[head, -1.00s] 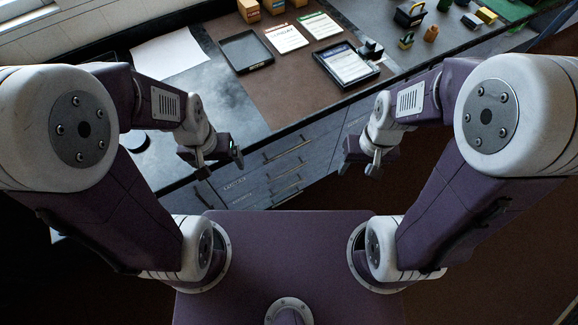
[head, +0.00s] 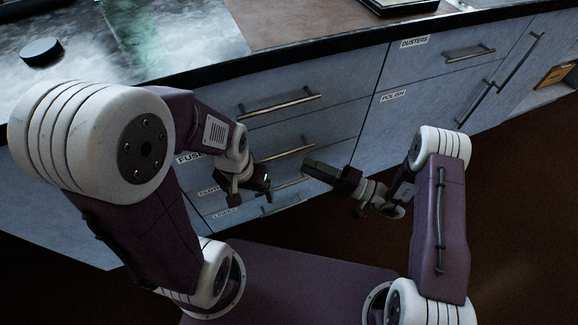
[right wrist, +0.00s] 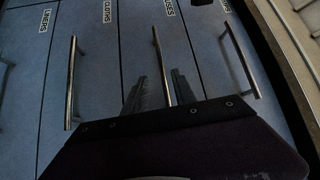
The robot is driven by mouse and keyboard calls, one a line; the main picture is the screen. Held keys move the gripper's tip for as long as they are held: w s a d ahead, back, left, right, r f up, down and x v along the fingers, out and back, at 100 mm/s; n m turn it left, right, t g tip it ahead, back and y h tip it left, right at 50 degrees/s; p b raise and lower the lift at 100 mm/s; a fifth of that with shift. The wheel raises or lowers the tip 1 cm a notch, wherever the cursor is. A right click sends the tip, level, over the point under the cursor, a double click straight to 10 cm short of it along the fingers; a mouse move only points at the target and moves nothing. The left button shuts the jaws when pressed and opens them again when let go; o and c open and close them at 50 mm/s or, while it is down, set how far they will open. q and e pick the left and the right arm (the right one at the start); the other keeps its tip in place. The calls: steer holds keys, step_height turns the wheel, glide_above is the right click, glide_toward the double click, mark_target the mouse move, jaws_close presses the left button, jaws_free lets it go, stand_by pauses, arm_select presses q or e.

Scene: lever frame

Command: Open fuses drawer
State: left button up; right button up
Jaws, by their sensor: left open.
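The fuses drawer (head: 235,158), with a small partly hidden "FUSES" label, is the second one down in the cabinet's left stack and looks shut. Its bar handle (head: 287,150) also shows in the right wrist view (right wrist: 158,55). My right gripper (head: 312,172) points at the drawer fronts near that handle. In the right wrist view its two fingers (right wrist: 160,88) are apart, with the fuses handle between them in the picture; I cannot tell whether they touch it. My left gripper (head: 252,193) is open and empty in front of the lower drawers.
An unlabelled-looking top drawer has its own handle (head: 280,103). The cloths drawer handle (right wrist: 72,83) lies below the fuses one. Polish and dusters fronts (head: 440,75) stand to the right. The worktop (head: 130,40) overhangs above, with a black disc (head: 42,52). Dark floor (head: 500,200) is clear at right.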

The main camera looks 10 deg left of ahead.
mark_target(282, 154)
steer(key=b+x, duration=0.2)
steer(key=x, duration=0.6)
steer(key=shift+a+r+b, duration=0.1)
steer(key=shift+a+b, duration=0.2)
steer(key=shift+a+r, duration=0.1)
steer(key=shift+a, duration=0.2)
jaws_close()
stand_by(0.8)
